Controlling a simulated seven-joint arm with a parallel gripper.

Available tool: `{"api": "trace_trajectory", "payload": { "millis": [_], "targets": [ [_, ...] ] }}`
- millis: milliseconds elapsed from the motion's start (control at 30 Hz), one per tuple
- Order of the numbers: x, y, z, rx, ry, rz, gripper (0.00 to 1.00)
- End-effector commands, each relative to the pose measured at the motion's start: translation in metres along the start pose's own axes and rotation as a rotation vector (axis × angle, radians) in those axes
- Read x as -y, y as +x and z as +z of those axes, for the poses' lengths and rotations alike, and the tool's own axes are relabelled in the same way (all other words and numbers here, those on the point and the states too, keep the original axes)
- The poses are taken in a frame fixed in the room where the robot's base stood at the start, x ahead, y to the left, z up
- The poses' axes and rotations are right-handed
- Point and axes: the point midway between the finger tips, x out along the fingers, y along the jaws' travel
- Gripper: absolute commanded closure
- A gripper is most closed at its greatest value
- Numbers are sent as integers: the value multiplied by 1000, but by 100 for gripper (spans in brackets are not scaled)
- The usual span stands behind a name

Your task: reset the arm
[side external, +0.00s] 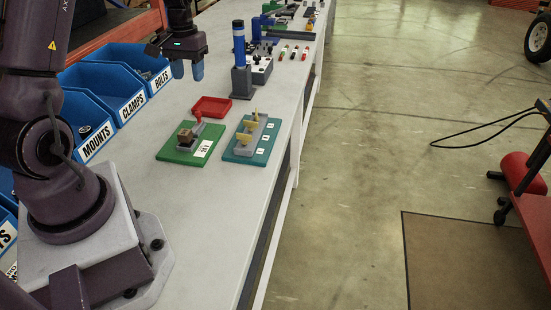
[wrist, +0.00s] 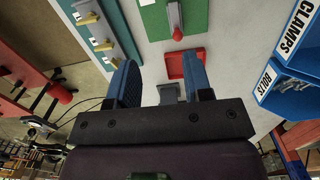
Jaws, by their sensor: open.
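My gripper (side external: 187,72) hangs above the bench, over the area beside the blue bins. It is open, with two blue fingers apart and nothing held; the fingers also show in the wrist view (wrist: 160,75). To its right in the side view stands an upright light tower (side external: 240,62) with blue sections on a grey base, apart from the gripper. A small grey block (wrist: 170,93) shows between the fingers in the wrist view, partly hidden by the gripper body; I cannot tell what it is.
Blue bins (side external: 83,124) line the bench's left side. A red tray (side external: 212,107), a green board with a red-handled lever (side external: 187,142) and a teal board with yellow parts (side external: 250,138) lie on the bench. Grey control boxes and small parts stand farther back. The near bench top is clear.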

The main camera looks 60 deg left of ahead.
Motion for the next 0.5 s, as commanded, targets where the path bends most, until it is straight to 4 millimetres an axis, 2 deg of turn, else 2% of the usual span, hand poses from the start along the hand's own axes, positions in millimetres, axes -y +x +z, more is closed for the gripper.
{"api": "trace_trajectory", "payload": {
  "millis": [33, 200, 300, 500],
  "targets": [
    [-16, -17, 16, -20, 39, 2, 54],
    [-62, -61, 74, -91, 176, 8, 54],
    [-83, -82, 113, -145, 266, 17, 54],
    [-111, -109, 190, -269, 456, 49, 54]
  ]
}}
